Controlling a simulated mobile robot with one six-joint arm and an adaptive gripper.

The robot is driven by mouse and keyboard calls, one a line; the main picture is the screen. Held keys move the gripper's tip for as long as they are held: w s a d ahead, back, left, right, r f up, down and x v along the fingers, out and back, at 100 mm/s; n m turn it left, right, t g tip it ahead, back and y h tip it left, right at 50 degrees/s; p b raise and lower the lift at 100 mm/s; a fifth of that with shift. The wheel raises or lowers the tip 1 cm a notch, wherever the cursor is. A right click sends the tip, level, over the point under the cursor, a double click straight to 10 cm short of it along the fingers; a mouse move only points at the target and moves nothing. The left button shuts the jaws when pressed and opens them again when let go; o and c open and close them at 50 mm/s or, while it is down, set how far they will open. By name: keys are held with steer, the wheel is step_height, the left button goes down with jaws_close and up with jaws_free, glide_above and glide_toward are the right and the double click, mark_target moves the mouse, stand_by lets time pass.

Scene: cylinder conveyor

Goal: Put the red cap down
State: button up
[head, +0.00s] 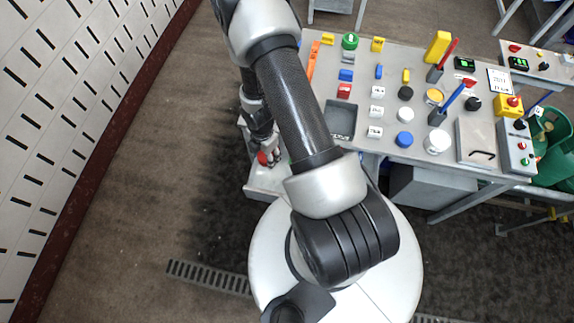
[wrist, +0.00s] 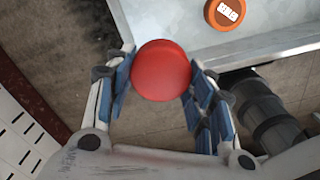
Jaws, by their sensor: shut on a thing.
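The red cap (wrist: 161,70) is round and smooth, held between the blue-padded fingers of my gripper (wrist: 160,84) in the wrist view. The fingers touch it from both sides. In the head view the red cap (head: 263,158) shows as a small red patch at the fingertips of my gripper (head: 268,154), left of the table. Part of it is hidden by the fingers. In the wrist view brown floor lies behind the cap, beside a pale metal tray or conveyor edge (wrist: 260,44). How high the cap is held I cannot tell.
An orange round piece (wrist: 226,13) with a white label lies on the metal surface. The grey table (head: 390,60) to the right carries several coloured caps, blocks and tools. A pale ledge (head: 266,180) is just below my gripper. A slotted white wall (head: 75,110) stands left, with open floor between.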

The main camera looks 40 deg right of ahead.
mark_target(269, 181)
step_height(269, 181, down, 20)
steer(key=b, duration=1.9)
steer(key=shift+r, duration=0.1)
steer(key=shift+f, duration=0.2)
steer(key=o, duration=0.9)
steer(key=shift+c, duration=0.2)
steer(key=shift+r, duration=0.15)
